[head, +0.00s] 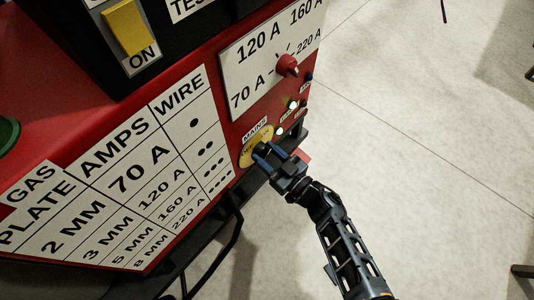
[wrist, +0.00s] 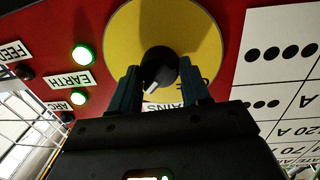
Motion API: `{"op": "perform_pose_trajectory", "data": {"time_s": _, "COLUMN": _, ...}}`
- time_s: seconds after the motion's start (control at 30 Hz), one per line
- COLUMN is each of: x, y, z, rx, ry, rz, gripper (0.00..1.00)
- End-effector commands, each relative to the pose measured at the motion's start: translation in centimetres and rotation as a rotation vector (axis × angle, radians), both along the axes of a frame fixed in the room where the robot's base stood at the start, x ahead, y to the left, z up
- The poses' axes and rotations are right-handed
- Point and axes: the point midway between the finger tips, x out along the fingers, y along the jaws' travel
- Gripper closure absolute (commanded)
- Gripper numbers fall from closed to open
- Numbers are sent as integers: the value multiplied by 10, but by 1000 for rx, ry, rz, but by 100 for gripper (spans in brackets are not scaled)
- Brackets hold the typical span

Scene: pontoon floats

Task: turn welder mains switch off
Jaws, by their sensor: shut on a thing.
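The welder mains switch is a black knob (wrist: 158,62) on a round yellow plate (wrist: 123,38) on the red front panel. A white mark on the knob shows between my fingers in the wrist view, toward the "MAINS" label. My gripper (wrist: 160,88) is shut on the knob, one finger on each side. In the head view my gripper (head: 267,154) reaches the yellow plate (head: 248,154) from the lower right and covers much of the knob. The plate's lettering is mostly hidden, so I cannot tell the switch position.
Two green lamps (wrist: 85,55) glow beside the plate. A red amperage knob (head: 288,65) sits above it on the panel. A yellow rocker switch (head: 128,27) marked "ON" is at the upper left. A cable (head: 233,225) hangs below. The pale floor (head: 430,130) at right is mostly clear.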

Motion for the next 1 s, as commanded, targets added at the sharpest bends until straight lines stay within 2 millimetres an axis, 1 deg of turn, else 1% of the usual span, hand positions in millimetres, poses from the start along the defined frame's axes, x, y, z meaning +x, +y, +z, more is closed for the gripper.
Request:
{"op": "perform_pose_trajectory", "data": {"time_s": 0.17, "x": -1, "y": 1, "z": -2, "rx": -17, "ry": -19, "rz": 3, "gripper": 84}}
{"op": "perform_pose_trajectory", "data": {"time_s": 0.37, "x": -2, "y": 2, "z": -4, "rx": -74, "ry": -91, "rz": 4, "gripper": 84}}
{"op": "perform_pose_trajectory", "data": {"time_s": 1.0, "x": -2, "y": 2, "z": -8, "rx": -430, "ry": -548, "rz": 4, "gripper": 84}}
